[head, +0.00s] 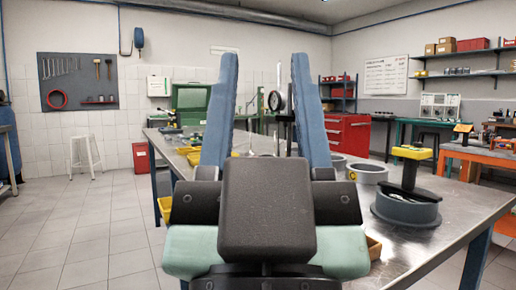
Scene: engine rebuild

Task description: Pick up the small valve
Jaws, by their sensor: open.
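My gripper (265,62) fills the middle of the head view, its two long blue fingers upright and spread apart. The gap between the fingers is empty, with the far part of the workshop showing through it. I cannot make out the small valve. My gripper hides much of the middle of the steel workbench (448,212). Small parts on the bench's far left side are too small to tell apart.
A grey ring (405,209) with a yellow-topped tool (411,153) stands on the right of the bench. Another grey ring (367,174) lies farther back. A dial gauge (275,100) stands beyond the fingers.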

